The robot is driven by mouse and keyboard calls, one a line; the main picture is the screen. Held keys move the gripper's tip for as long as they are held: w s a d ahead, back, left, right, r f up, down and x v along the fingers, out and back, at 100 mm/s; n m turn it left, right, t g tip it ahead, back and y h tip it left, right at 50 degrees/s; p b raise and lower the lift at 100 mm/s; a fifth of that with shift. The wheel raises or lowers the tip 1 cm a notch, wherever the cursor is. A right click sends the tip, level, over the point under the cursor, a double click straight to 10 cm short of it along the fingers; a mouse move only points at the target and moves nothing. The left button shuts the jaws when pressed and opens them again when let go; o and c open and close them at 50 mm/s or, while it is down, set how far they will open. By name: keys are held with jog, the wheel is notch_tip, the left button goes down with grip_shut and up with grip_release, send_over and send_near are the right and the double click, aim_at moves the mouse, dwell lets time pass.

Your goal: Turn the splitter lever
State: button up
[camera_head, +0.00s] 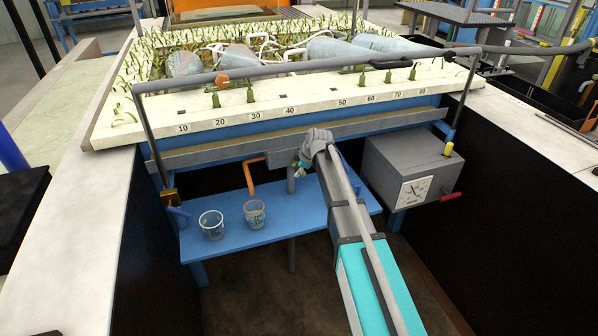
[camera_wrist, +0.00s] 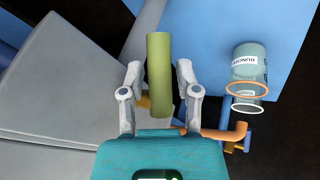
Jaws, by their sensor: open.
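A green cylindrical handle (camera_wrist: 159,72), which looks like the splitter lever's grip, lies between the fingers of my gripper (camera_wrist: 160,72) in the wrist view. The fingers are open, one on each side, with a narrow gap to the handle on both sides. A yellow part (camera_wrist: 145,101) shows partly behind the handle's lower end. In the head view my gripper (camera_head: 301,165) is under the flume's front edge, beside a small grey box (camera_head: 279,158). My arm hides most of the lever there; only a bit of green shows.
A grey box (camera_head: 410,160) with a dial and red handle (camera_head: 450,197) stands close right. The planted flume bed (camera_head: 150,132) is above.

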jog(key=shift+c, duration=0.2)
grip_shut()
dwell(0.3)
jog(key=y+b, duration=0.1)
jog(key=m+y+b, duration=0.1)
jog(key=y+b, duration=0.1)
jog(key=shift+a+f+g+y, duration=0.15)
jog(key=shift+f+g+y, duration=0.15)
jog(key=shift+f, duration=0.05)
jog(key=shift+s+a+g+y+b, duration=0.2)
jog(key=shift+g+y+b, duration=0.1)
jog(key=shift+y+b, duration=0.5)
jog(key=shift+r+m+y+b, duration=0.1)
jog(key=shift+m+y+b, duration=0.25)
jog(key=shift+m+y, duration=0.05)
jog(key=shift+a, duration=0.1)
